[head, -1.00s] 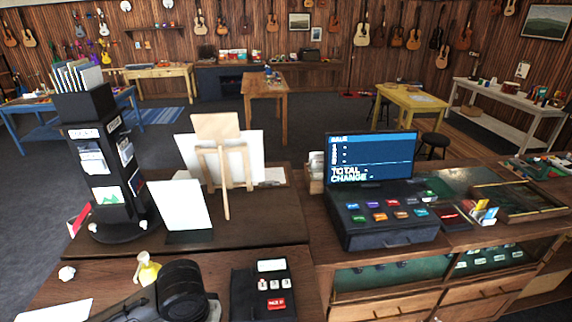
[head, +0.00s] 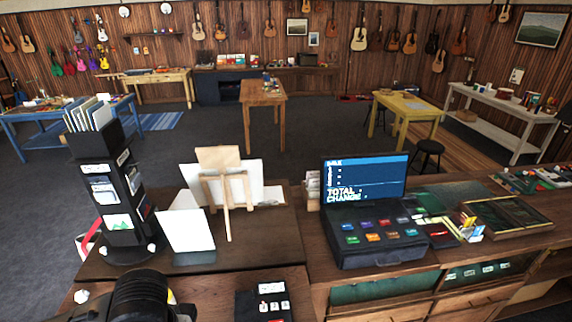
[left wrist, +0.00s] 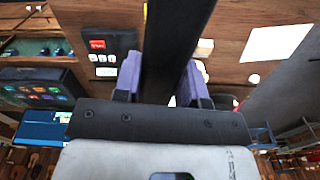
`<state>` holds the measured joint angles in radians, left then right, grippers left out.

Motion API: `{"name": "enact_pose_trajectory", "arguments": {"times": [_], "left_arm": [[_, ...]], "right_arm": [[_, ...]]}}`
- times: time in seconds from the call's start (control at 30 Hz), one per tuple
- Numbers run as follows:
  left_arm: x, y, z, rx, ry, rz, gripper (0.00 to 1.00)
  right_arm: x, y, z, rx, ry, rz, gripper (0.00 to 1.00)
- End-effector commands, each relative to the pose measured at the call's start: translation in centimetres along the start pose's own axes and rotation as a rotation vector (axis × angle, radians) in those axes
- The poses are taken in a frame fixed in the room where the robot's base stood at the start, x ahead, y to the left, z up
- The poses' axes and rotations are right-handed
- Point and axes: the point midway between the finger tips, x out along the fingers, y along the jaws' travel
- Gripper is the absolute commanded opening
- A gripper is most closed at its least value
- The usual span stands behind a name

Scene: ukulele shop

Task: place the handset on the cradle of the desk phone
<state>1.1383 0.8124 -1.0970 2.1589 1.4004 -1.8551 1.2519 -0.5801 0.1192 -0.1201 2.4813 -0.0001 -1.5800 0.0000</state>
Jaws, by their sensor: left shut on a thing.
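The desk phone (head: 263,303) is a dark base with white keys at the bottom edge of the head view, partly cut off. In the left wrist view the phone (left wrist: 108,55) shows its red label and white keys, left of the gripper. My left gripper (left wrist: 163,82) has purple finger pads shut on the handset (left wrist: 172,45), a long dark bar running up out of the picture. The handset is apart from the phone in the wrist picture; its height cannot be told. In the head view only my dark arm shows at the lower left, hiding the fingers. My right gripper is not in view.
A cash register (head: 375,238) stands right of the phone. A small easel (head: 227,190) and a white card (head: 187,231) stand behind it, with a dark brochure rack (head: 122,205) at the left. The counter between easel and phone is clear.

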Motion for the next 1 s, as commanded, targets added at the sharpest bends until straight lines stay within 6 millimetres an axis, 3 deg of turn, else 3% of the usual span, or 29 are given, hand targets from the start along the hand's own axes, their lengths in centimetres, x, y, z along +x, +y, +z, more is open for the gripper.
{"name": "enact_pose_trajectory", "arguments": {"times": [0.03,0.2,0.57,0.77,0.93,1.0], "left_arm": [[-1.5,-0.1,0.5,0.001,-0.001,0.0,0.06],[-2.7,0.0,1.6,0.001,-0.002,0.002,0.06],[-3.2,-0.1,2.3,0.0,-0.002,0.003,0.06],[-1.9,0.0,3.0,0.003,-0.005,0.002,0.06],[0.8,1.0,4.3,0.015,-0.007,0.004,0.06],[2.1,1.0,3.8,-0.02,-0.007,0.002,0.06]], "right_arm": [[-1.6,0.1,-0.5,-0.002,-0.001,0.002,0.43],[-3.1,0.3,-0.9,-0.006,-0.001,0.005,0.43],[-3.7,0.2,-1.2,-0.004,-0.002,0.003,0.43],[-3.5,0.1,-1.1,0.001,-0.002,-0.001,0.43],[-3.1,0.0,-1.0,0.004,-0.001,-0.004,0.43],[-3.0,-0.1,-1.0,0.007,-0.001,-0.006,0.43]]}}
